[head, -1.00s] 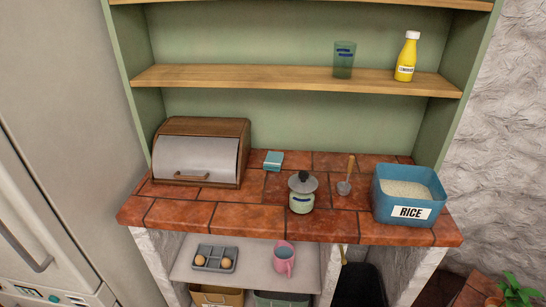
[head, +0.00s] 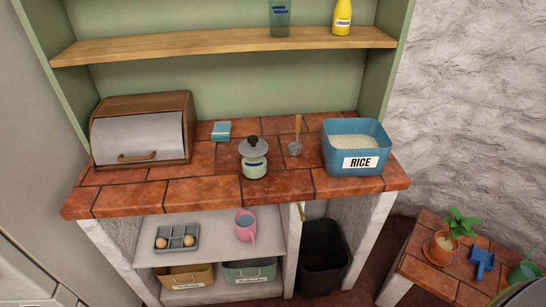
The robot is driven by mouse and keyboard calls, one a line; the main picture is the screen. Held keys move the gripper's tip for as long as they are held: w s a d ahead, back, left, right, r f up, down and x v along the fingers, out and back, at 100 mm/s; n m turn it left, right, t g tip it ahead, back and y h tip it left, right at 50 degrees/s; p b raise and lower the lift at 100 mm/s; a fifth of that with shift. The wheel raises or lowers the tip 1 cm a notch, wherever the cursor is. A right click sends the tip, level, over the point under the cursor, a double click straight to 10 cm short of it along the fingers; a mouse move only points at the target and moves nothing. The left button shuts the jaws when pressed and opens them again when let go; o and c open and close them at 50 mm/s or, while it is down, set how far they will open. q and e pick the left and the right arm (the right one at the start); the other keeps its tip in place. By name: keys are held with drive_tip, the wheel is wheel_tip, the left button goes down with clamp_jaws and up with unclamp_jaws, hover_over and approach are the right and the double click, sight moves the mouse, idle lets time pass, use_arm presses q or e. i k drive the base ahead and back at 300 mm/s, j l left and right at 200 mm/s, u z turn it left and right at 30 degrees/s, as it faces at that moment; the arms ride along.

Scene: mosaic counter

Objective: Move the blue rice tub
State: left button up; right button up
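The blue rice tub (head: 338,160) is an open rectangular container with a white RICE label on its front and pale rice inside. It stands at the right end of the red-tiled counter (head: 210,190) in the head view. Neither of my grippers shows in the head view.
A bread box (head: 143,130), a lidded jar (head: 254,160), a ladle (head: 296,140) and a small teal box (head: 221,131) share the counter. A low tiled table (head: 420,268) at right holds a potted plant (head: 442,245) and a blue trowel (head: 482,261). A dark bin (head: 322,255) stands below.

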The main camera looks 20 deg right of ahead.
sight(349, 147)
drive_tip(key=z, duration=1.25)
